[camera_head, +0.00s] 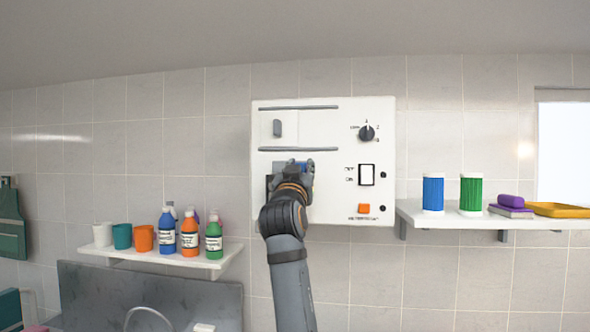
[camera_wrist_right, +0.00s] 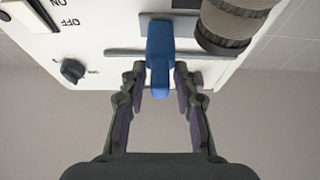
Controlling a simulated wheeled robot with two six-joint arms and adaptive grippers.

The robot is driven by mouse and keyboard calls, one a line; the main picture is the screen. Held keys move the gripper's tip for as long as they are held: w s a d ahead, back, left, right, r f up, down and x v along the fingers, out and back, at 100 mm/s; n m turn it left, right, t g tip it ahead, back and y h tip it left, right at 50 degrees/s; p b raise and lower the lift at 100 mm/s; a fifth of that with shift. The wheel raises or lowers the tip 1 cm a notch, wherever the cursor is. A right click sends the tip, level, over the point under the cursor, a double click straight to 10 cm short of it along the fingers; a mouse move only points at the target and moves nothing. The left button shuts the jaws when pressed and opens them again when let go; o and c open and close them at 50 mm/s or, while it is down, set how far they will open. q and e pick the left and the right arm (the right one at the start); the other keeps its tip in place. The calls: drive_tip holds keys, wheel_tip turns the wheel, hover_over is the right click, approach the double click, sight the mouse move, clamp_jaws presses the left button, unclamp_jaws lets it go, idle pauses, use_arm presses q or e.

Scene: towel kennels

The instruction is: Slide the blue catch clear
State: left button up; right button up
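The blue catch (camera_wrist_right: 159,50) sticks out from a white wall panel (camera_head: 330,115); in the head view only a small blue bit (camera_head: 303,166) shows behind my gripper. My right gripper (camera_head: 296,167) is at the panel's lower middle. In the right wrist view, its two fingers (camera_wrist_right: 161,92) are open, one on each side of the catch's outer end, with visible gaps. The catch sits by a grey plate and a dark rail (camera_wrist_right: 125,53). My left gripper is not in view.
The panel also carries a grey handle (camera_head: 277,128), a dark dial (camera_head: 366,132), a rocker switch (camera_head: 366,174) and an orange button (camera_head: 364,208). A dark ribbed round part (camera_wrist_right: 222,28) is close beside the catch. Shelves with bottles (camera_head: 190,238) and jars (camera_head: 433,193) flank the panel.

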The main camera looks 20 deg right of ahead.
drive_tip(key=shift+o, duration=0.8)
drive_tip(key=shift+d, duration=0.1)
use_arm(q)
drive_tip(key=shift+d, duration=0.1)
use_arm(e)
drive_tip(key=shift+s+d, duration=0.1)
drive_tip(key=shift+d, duration=0.05)
drive_tip(key=shift+a+f, duration=0.15)
drive_tip(key=shift+a, duration=0.1)
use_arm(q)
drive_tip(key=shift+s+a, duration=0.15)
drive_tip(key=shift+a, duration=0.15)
use_arm(e)
drive_tip(key=v, duration=0.7)
drive_tip(key=shift+s, duration=0.2)
drive_tip(key=shift+w+d, duration=0.1)
